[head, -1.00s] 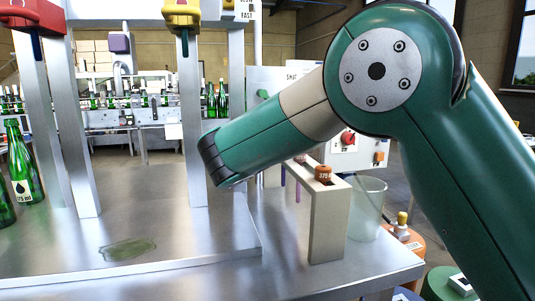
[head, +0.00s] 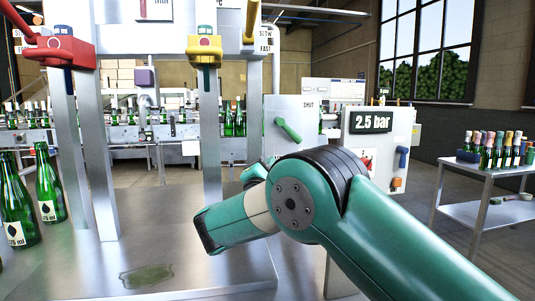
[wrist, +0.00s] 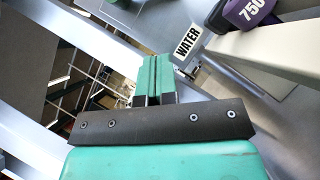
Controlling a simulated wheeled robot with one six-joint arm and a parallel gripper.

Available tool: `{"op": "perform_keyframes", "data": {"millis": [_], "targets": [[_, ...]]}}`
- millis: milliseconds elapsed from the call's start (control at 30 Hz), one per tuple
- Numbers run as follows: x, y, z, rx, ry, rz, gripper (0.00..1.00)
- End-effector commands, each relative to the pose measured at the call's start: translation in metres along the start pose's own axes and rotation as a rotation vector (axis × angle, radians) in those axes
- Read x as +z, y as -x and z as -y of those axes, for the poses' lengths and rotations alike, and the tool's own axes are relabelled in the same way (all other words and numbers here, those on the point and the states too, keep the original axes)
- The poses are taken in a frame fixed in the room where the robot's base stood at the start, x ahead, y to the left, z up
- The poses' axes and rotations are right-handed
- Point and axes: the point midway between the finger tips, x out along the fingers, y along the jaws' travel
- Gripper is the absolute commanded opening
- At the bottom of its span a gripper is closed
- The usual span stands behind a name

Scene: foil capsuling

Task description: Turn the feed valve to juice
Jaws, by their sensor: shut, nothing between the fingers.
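A green lever (head: 288,130) sits on a white panel (head: 310,113), slanting down to the right, with the word SHUT above it. I cannot tell for sure that it is the feed valve. In the wrist view a white label reading WATER (wrist: 187,43) lies just beyond and right of my fingers. No juice label is readable. My gripper (wrist: 156,62) has its green fingers together, with nothing between them. In the head view my arm covers the lower part of the panel, and the fingertips cannot be made out.
A board reading 2.5 bar (head: 372,122) stands right of the panel. Green bottles (head: 48,185) stand at left beside the steel frame (head: 97,150). A puddle (head: 146,276) lies on the steel table (head: 185,225). In the wrist view a purple 750 piece (wrist: 250,12) is close at upper right.

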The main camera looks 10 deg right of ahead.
Motion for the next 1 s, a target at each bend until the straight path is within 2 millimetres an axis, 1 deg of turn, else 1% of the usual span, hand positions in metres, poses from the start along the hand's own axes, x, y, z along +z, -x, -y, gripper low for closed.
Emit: {"op": "perform_keyframes", "data": {"millis": [33, 400, 533, 600, 800, 1000], "targets": [[0.005, -0.008, -0.005, -0.001, 0.003, 0.000, 0.00], [0.004, -0.033, -0.005, -0.002, 0.002, -0.001, 0.00], [0.003, -0.059, -0.001, -0.002, -0.003, 0.005, 0.00], [0.013, -0.066, -0.001, -0.002, 0.000, 0.003, 0.00], [0.027, -0.080, 0.000, -0.002, 0.000, 0.002, 0.00], [0.029, -0.082, 0.001, -0.001, 0.000, 0.000, 0.00]]}}
